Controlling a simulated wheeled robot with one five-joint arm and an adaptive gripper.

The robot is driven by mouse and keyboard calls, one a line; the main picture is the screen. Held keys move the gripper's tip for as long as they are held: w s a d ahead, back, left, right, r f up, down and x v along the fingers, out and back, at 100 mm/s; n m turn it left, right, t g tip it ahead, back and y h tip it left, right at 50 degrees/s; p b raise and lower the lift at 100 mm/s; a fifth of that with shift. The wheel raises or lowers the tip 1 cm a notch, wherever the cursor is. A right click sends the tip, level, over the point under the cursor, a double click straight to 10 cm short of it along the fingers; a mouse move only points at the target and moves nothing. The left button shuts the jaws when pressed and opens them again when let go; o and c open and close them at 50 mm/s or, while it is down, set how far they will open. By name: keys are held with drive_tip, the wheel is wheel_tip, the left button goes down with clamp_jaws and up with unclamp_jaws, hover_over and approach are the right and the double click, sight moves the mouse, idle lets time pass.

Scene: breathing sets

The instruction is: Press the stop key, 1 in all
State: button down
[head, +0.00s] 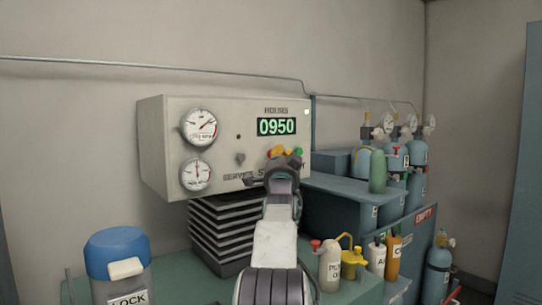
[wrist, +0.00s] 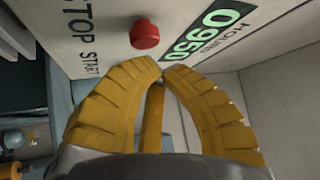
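The stop key is a round red button (wrist: 145,34) on the cream panel in the wrist view, near the printed words STOP START. It stands clear just beyond my fingertips, slightly to their left. My gripper (wrist: 162,66) has curved yellow fingers whose tips meet, with nothing held at them. A narrow yellow bar shows between the fingers; I cannot tell what it is. In the head view my gripper (head: 282,152) is in front of the panel's lower right part and hides much of the keys there. A green key (head: 299,152) shows beside it.
The cream service panel (head: 160,150) carries two gauges and a lit display (head: 276,127) reading 0950. A blue-lidded jar (head: 116,250), several bottles (head: 330,268) and gas cylinders (head: 419,155) stand around the bench. A dark bellows (head: 222,225) is below the panel.

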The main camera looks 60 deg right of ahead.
drive_tip(key=shift+w+d, duration=0.25)
drive_tip(key=shift+w, duration=0.25)
drive_tip(key=shift+w+d, duration=0.2)
drive_tip(key=shift+w, duration=0.25)
idle(3.7)
